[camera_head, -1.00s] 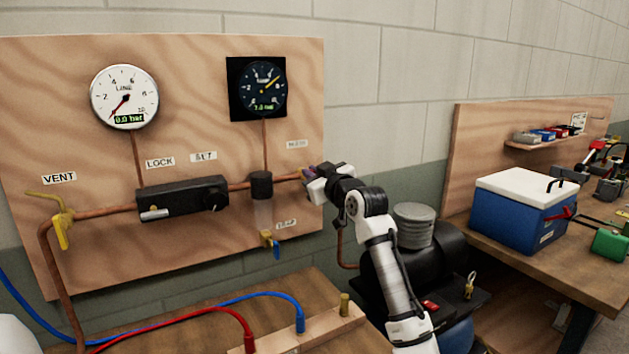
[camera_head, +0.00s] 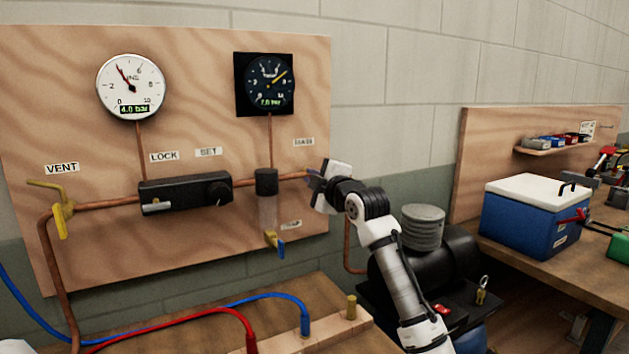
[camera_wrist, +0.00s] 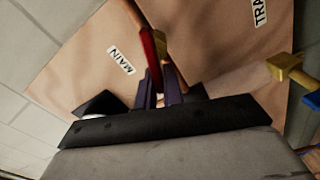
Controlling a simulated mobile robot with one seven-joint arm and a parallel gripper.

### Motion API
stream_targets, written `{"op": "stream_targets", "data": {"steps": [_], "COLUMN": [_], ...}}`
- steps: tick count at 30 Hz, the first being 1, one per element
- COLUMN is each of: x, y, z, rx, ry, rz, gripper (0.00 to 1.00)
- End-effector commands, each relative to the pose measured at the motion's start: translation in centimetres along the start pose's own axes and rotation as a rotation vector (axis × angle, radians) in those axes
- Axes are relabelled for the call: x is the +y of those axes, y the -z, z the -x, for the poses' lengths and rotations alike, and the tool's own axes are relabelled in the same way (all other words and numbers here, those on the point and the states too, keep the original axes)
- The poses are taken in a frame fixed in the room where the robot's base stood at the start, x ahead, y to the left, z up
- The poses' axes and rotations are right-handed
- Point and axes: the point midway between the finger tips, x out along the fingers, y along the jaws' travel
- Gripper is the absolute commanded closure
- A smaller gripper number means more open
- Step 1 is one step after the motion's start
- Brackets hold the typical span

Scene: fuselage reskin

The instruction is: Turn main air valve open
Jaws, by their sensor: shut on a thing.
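The main air valve shows in the wrist view as a red lever handle (camera_wrist: 151,52) in front of the copper pipe, beside the MAIN label (camera_wrist: 120,60). My gripper (camera_wrist: 159,88) is shut on the lower end of this handle between its dark purple fingers. In the head view, my gripper (camera_head: 314,180) is at the right end of the pipe, below the MAIN label (camera_head: 303,142), and the valve is hidden behind it. The line gauge (camera_head: 131,86) reads 4.0 bar; the dark gauge (camera_head: 265,83) reads about 7 bar.
The black regulator (camera_head: 185,193) and filter (camera_head: 267,200) sit left of my gripper on the plywood board (camera_head: 200,60). A yellow vent lever (camera_head: 60,220) is at far left. A compressor (camera_head: 425,258) stands below right, near a blue cooler (camera_head: 530,220).

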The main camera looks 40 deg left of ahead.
Motion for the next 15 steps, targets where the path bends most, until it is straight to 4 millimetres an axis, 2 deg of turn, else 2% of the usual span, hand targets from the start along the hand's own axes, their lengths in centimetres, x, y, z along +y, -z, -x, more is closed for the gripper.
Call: {"op": "stream_targets", "data": {"steps": [6,15], "x": [-0.59,-0.87], "y": [-0.13,-0.18], "z": [0.01,0.0], "rx": [-0.001,-0.001], "ry": [0.002,0.002], "rz": [0.169,0.313], "gripper": [1.0,1.0]}}
